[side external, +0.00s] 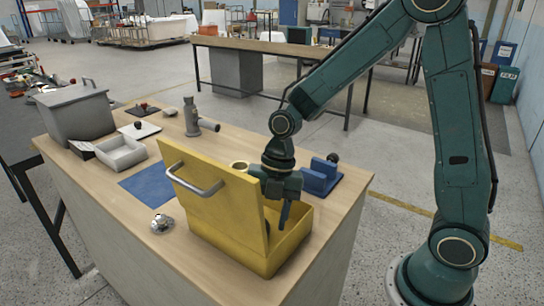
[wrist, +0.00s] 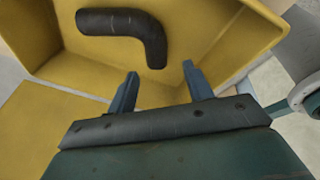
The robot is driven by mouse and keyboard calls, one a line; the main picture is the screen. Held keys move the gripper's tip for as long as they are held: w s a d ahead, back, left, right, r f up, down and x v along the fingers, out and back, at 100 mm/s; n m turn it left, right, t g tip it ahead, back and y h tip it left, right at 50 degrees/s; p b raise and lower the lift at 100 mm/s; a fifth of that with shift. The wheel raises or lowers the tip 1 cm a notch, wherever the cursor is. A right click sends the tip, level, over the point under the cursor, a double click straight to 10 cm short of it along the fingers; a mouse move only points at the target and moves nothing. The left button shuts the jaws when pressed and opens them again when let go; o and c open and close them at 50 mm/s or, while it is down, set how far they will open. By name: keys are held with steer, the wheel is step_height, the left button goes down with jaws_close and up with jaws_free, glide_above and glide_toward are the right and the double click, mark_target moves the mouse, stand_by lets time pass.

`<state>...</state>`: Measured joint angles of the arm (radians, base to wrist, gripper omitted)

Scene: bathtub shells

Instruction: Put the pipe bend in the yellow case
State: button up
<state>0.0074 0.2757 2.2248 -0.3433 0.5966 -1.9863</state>
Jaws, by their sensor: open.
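The yellow case (side external: 238,247) stands near the front edge of the wooden bench, its lid (side external: 200,190) with a grey handle raised. A dark pipe bend (wrist: 128,24) lies inside the yellow case in the wrist view, against its yellow floor (wrist: 75,72). My gripper (wrist: 158,82) is open and empty, its two blue-grey fingers apart and clear of the bend. In the side view my gripper (side external: 284,212) points down over the case opening. The lid hides most of the case's inside there, and the bend cannot be seen.
A blue mat (side external: 152,187), a grey tray (side external: 121,153) and a lidded grey bin (side external: 75,112) are on the bench's left. A metal fitting (side external: 162,223) lies left of the case. A grey valve-like part (side external: 192,118) stands behind; a blue block (side external: 320,177) is at right.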

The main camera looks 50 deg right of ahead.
steer(key=v, duration=1.1)
stand_by(0.4)
steer(key=s+d+r+m+t+h, duration=0.1)
steer(key=s+d+r+m+t, duration=0.1)
steer(key=s+m, duration=0.6)
steer(key=s+d+r+m+t+h, duration=0.2)
steer(key=s+m, duration=0.6)
steer(key=m, duration=0.9)
steer(key=shift+d+r+t, duration=0.2)
steer(key=shift+r+t, duration=0.5)
steer(key=shift+r, duration=0.1)
